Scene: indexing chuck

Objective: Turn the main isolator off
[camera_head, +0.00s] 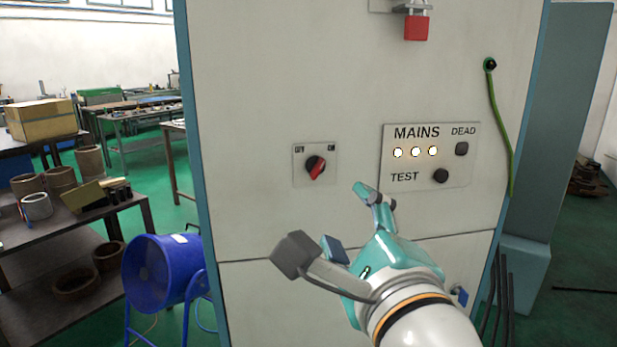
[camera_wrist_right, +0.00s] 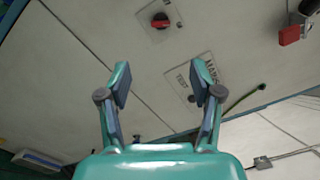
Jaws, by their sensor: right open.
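The main isolator is a red and black rotary knob (camera_head: 316,167) on a small plate marked OFF at left and ON at right, on the grey cabinet front. The knob looks slanted towards the ON side. It also shows in the right wrist view as a red knob (camera_wrist_right: 160,21) near the top, beyond the fingertips. My right gripper (camera_head: 331,224) is open and empty, below and to the right of the knob and apart from it. In the right wrist view both fingers of the right gripper (camera_wrist_right: 161,77) are spread with nothing between them. My left gripper is not in view.
A MAINS panel (camera_head: 408,179) right of the isolator has three lit lamps, a TEST button and a DEAD lamp that looks dark. A red padlock (camera_head: 416,28) hangs above. A green cable (camera_head: 499,120) runs down the right side. A blue fan (camera_head: 160,272) stands left of the cabinet (camera_head: 250,90).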

